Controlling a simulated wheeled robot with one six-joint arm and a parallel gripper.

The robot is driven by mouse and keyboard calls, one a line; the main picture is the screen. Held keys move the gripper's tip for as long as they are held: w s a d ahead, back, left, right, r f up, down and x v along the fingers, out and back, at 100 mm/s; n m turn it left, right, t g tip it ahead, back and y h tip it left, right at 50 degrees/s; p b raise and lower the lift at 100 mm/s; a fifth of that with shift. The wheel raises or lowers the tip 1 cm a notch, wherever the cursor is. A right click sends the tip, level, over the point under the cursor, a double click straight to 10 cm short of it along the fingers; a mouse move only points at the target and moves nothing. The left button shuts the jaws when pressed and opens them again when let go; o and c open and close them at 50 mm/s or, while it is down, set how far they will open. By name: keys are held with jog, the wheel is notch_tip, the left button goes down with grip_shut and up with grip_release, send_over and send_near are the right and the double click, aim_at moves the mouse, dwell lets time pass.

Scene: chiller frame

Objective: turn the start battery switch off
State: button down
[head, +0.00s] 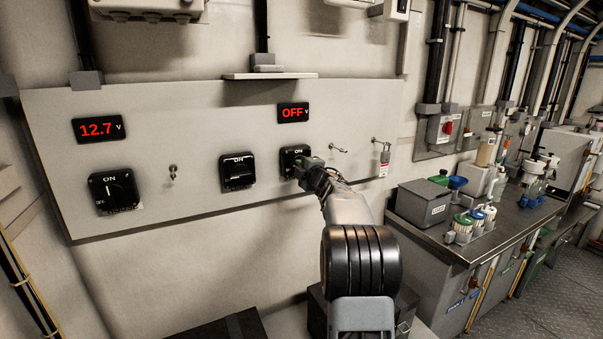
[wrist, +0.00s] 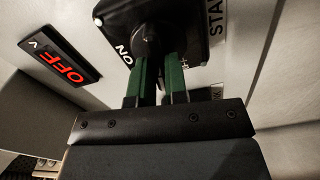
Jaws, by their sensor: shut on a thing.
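The start battery switch (head: 287,157) is a black square plate with a rotary knob, on the grey wall panel. Above it a display (head: 293,112) reads OFF in red. My gripper (head: 305,172) reaches it from the lower right and covers part of its face. In the wrist view the switch plate (wrist: 188,22) carries a label starting "STA", and the display (wrist: 62,62) reads OFF. My gripper's green fingers (wrist: 159,62) are shut on the dark knob (wrist: 147,36). The knob's exact pointing direction is hard to tell.
Two more black rotary switches, a left one (head: 116,191) and a middle one (head: 238,171), sit on the panel (head: 205,190). The left display (head: 98,128) reads 12.7 V. A padlock (head: 384,158) hangs to the right. A bench (head: 470,238) with bottles and boxes stands further right.

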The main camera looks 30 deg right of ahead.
jog(key=shift+f+n+b, duration=0.1)
jog(key=shift+n+b, duration=0.35)
jog(key=shift+n, duration=0.35)
jog(key=c, duration=1.1)
grip_release()
jog(key=shift+c, duration=0.2)
jog(key=shift+s, duration=0.1)
jog(key=s+a+b, duration=0.2)
jog(key=s, duration=1.1)
jog(key=shift+s, duration=0.25)
